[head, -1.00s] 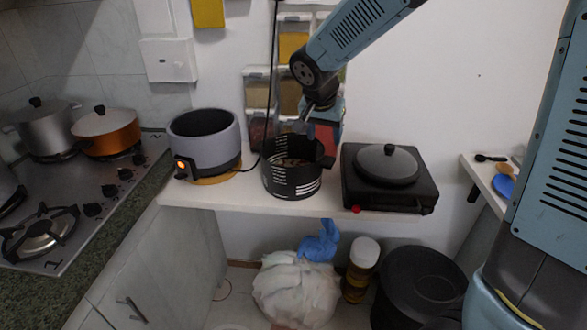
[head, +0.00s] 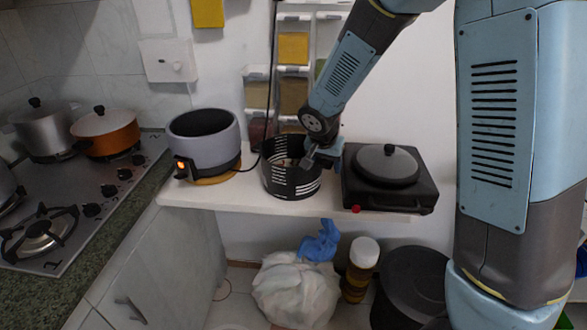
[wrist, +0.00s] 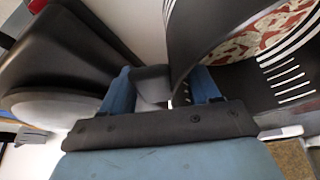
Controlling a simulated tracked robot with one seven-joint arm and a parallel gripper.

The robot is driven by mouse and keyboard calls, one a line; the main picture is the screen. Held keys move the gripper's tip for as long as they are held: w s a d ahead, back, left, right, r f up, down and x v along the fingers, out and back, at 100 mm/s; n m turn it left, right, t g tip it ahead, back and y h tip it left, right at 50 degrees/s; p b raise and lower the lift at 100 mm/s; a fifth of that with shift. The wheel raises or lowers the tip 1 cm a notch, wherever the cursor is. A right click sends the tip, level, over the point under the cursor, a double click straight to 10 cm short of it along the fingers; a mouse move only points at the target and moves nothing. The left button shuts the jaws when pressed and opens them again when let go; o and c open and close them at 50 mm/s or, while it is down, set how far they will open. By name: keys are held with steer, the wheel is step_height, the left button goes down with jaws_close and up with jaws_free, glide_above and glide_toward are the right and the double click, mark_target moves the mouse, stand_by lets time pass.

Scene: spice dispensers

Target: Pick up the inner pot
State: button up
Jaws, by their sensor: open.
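The inner pot (head: 292,182) is a black round pot with white slits, standing upright on the white shelf. In the wrist view the pot (wrist: 265,80) fills the upper right, with reddish-brown patterned contents inside. My gripper (head: 325,160) is at the right rim of the pot, pointing down. In the wrist view my gripper (wrist: 162,85) is open, with a blue finger on each side of a dark piece that looks like the pot's handle (wrist: 152,78). I cannot tell whether the fingers touch it. In the head view my gripper hides the handle.
A black hotplate (head: 415,193) with a lidded pan (head: 388,166) stands close on the right. A grey cooker (head: 206,140) stands on the left with a cable behind. Spice dispensers (head: 293,48) hang on the wall behind. The shelf (head: 235,195) has a narrow free front strip.

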steer(key=shift+w+f, duration=0.15)
steer(key=shift+f, duration=0.25)
steer(key=shift+c, duration=0.4)
jaws_close()
steer(key=shift+r, duration=0.1)
